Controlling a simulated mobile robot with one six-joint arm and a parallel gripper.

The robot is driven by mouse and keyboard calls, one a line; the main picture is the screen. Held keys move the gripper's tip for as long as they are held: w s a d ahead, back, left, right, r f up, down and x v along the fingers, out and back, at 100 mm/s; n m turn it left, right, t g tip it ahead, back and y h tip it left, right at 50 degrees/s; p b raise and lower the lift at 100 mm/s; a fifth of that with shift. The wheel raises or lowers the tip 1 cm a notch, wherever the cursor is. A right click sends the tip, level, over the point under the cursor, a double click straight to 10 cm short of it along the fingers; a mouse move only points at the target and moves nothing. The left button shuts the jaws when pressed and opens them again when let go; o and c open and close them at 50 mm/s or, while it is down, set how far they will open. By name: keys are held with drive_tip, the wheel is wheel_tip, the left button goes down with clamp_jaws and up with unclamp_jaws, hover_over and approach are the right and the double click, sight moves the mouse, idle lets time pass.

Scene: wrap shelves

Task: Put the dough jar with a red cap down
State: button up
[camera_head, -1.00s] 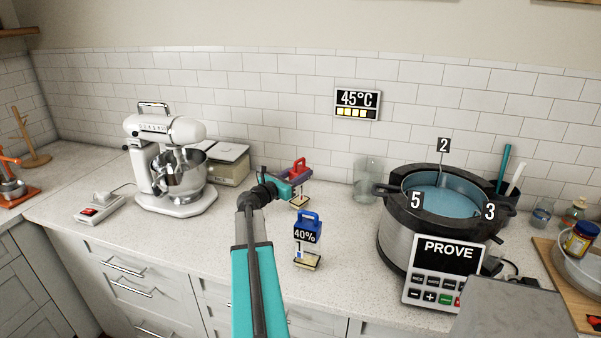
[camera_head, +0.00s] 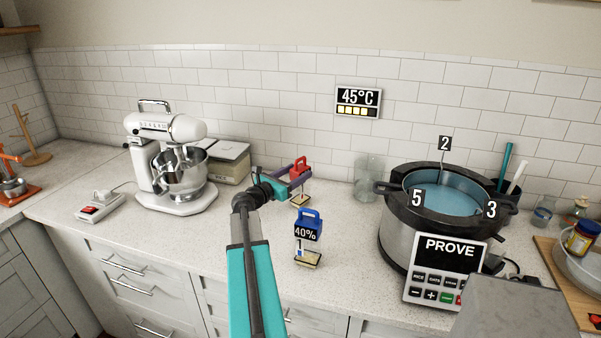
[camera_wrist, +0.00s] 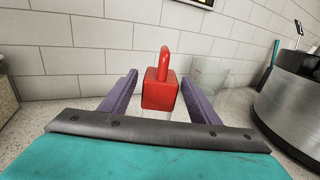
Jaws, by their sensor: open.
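The dough jar with a red cap (camera_head: 299,171) stands upright on the counter, behind the jar with a blue cap. Its red cap with a loop handle (camera_wrist: 161,92) shows in the wrist view between my two purple fingers, with a gap on each side. My gripper (camera_head: 296,179) is open around the cap and does not appear to touch it. The jar's clear lower body is mostly hidden in the wrist view by my gripper's edge.
A jar with a blue cap (camera_head: 308,227) marked 40% stands in front. A mixer (camera_head: 168,158) is left, a round pot marked PROVE (camera_head: 395,238) right. The counter front left of centre is free.

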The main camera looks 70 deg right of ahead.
drive_tip(key=b+v, duration=0.2)
drive_tip(key=v, duration=0.7)
drive_tip(key=shift+a, duration=0.4)
drive_tip(key=shift+w, duration=0.15)
